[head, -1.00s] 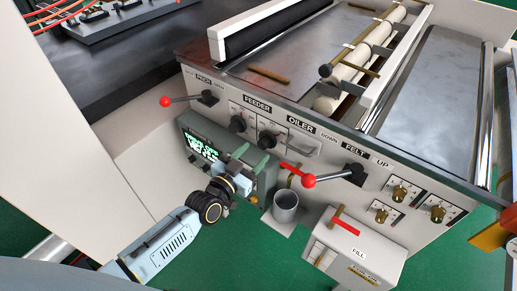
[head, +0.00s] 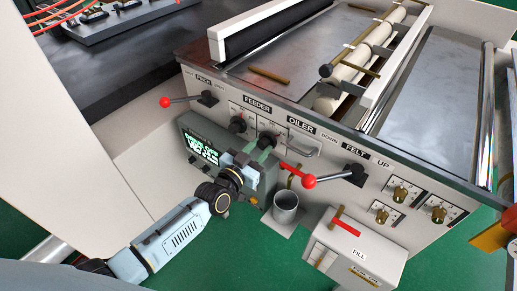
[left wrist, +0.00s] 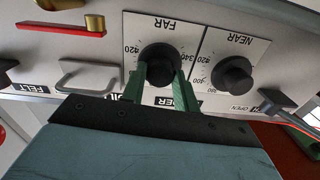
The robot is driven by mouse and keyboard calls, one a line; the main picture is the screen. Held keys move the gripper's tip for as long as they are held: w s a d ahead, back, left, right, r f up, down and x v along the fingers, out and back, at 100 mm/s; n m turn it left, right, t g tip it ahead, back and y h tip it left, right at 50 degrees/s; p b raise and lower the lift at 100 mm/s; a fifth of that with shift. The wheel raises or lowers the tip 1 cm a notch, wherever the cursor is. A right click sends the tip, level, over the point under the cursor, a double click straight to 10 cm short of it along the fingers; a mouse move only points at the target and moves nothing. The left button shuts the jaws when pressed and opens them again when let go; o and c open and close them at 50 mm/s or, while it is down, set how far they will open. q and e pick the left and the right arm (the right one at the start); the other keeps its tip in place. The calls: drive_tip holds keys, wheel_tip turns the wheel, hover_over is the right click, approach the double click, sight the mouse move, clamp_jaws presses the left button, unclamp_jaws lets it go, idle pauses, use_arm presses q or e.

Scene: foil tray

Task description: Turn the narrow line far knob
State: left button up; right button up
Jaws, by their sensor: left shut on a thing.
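The far knob (left wrist: 159,58) is a round black dial on a white plate marked FAR, under the FEEDER sign. In the head view the far knob (head: 268,138) shows partly behind the fingers. My left gripper (head: 265,145) reaches it from below. In the left wrist view, the green fingers of the left gripper (left wrist: 160,75) sit on either side of the knob, shut on it. The near knob (left wrist: 232,76) is a similar black dial beside it, clear of the fingers. The right gripper does not show.
A dark box with a lit display (head: 202,150) sits just left of my left gripper. A red-ball lever (head: 309,181) and a grey cup (head: 286,205) are to the right. A metal handle (left wrist: 88,77) is beside the FAR plate.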

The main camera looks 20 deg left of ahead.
use_arm(q)
drive_tip(key=shift+n, duration=0.4)
drive_tip(key=n, duration=0.3)
drive_tip(key=shift+n, duration=0.4)
drive_tip(key=n, duration=0.4)
drive_tip(key=shift+n, duration=0.4)
drive_tip(key=shift+g, duration=0.3)
drive_tip(key=o, duration=1)
